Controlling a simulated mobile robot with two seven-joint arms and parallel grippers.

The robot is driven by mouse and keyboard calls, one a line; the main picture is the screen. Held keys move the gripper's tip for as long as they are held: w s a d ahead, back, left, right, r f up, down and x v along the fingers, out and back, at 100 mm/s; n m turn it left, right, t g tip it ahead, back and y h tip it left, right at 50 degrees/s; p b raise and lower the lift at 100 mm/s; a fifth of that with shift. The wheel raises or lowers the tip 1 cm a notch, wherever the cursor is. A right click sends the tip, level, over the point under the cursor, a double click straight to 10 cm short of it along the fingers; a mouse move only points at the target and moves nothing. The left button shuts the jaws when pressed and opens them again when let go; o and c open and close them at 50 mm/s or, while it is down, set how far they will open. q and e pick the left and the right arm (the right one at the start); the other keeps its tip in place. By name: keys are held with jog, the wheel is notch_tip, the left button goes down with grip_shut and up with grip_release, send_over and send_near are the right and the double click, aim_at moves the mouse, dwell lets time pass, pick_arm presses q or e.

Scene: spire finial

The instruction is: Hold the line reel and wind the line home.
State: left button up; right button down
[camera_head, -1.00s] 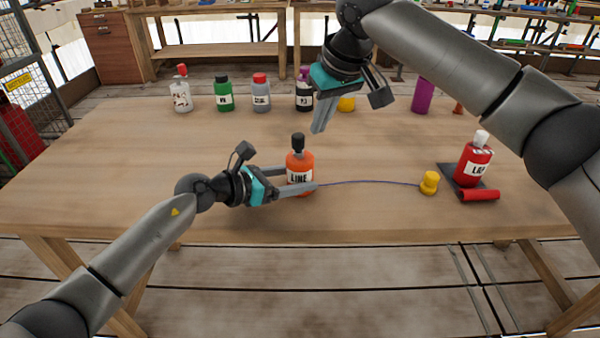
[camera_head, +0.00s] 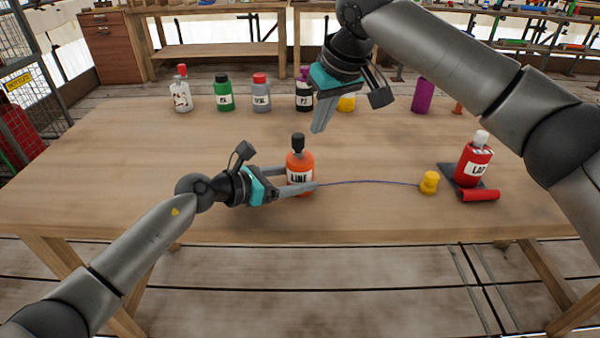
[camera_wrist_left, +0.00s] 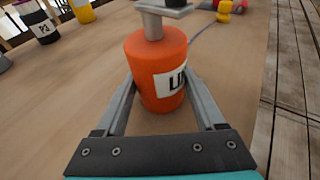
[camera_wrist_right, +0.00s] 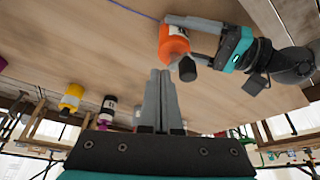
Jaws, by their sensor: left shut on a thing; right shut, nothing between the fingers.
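The line reel (camera_head: 300,164) is an orange bottle-shaped body with a white LINE label and a dark knob on top. It stands upright near the front middle of the table. My left gripper (camera_head: 298,180) is shut on its sides; the left wrist view shows the reel (camera_wrist_left: 160,62) between the two fingers. A thin dark line (camera_head: 365,182) runs from the reel to a yellow piece (camera_head: 429,182) on the right. My right gripper (camera_head: 320,124) is shut and empty, above and behind the reel. The right wrist view shows its fingertips (camera_wrist_right: 160,78) together.
A red LAP bottle (camera_head: 473,166) stands on a dark mat at the right, with a red cylinder (camera_head: 479,195) in front. A white bottle (camera_head: 181,94), green bottle (camera_head: 224,95), grey bottle (camera_head: 261,94) and purple cylinder (camera_head: 423,96) stand along the back. The table's left is clear.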

aim_at(308, 163)
jog(key=shift+f, duration=0.15)
dwell(0.3)
jog(key=shift+f, duration=1.35)
jog(key=shift+a, duration=0.2)
jog(key=shift+a, duration=0.5)
jog(key=shift+s+a, duration=0.35)
jog(key=shift+s, duration=0.15)
dwell(0.3)
jog(key=shift+d, duration=0.1)
